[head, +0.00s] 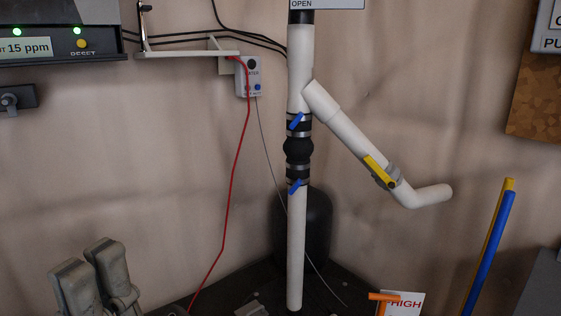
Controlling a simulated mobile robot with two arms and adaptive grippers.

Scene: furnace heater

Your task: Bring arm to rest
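My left gripper (89,272) is at the bottom left of the head view, with its two grey fingers side by side and pointing up. Nothing shows between the fingers, and the angle hides how wide the gap is. It is apart from the wall and pipes. The rest of that arm is below the picture. My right gripper is not in view.
A white vertical pipe (297,240) with blue-handled valves stands mid-view. Its side branch (345,128) has a yellow handle (378,171). A dark cylinder (317,225) stands behind. A blue and yellow bar (490,245) stands right. A red cable (235,165) hangs left of the pipe.

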